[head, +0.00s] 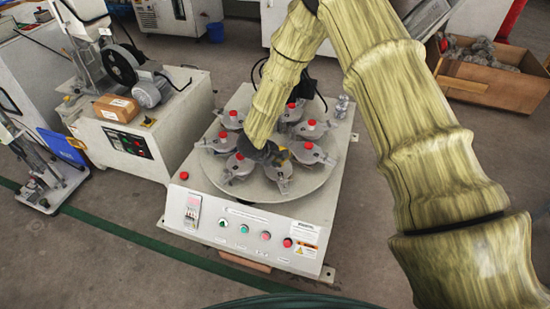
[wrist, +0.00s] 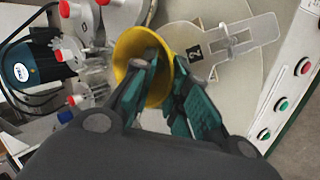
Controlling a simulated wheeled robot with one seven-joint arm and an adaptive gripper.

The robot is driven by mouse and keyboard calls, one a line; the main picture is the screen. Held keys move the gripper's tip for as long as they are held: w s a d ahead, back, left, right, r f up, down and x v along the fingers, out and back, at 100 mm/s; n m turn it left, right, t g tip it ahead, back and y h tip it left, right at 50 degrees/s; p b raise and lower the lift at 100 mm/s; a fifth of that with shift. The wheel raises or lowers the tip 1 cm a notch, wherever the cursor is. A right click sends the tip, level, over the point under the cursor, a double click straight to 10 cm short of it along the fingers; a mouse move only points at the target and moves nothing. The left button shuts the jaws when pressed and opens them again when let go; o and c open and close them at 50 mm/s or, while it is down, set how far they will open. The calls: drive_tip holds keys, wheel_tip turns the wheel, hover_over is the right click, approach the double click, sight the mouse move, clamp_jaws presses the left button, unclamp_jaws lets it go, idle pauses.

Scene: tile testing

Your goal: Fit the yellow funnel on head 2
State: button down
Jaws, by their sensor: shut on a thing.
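The yellow funnel (wrist: 126,46) is in my gripper (wrist: 168,82) in the wrist view. The left green finger reaches into its wide mouth and the right finger is by its outer side. Head 2, a pale grey arm (wrist: 238,40) with a black "2" label (wrist: 195,50), lies just right of the funnel over the round plate. Whether the funnel touches it, I cannot tell. The funnel's lower end is hidden.
The round turntable (head: 251,190) carries several heads with red knobs, such as one (head: 309,146) on the right, standing close around my gripper. The front panel (head: 240,230) has buttons. A grinder with a cardboard box (head: 116,107) stands left. A scrap crate (head: 490,85) is at back right.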

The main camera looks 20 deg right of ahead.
drive_tip(key=c, duration=1.3)
unclamp_jaws()
drive_tip(key=v, duration=1.2)
drive_tip(key=shift+s, duration=0.1)
drive_tip(key=shift+f, duration=0.1)
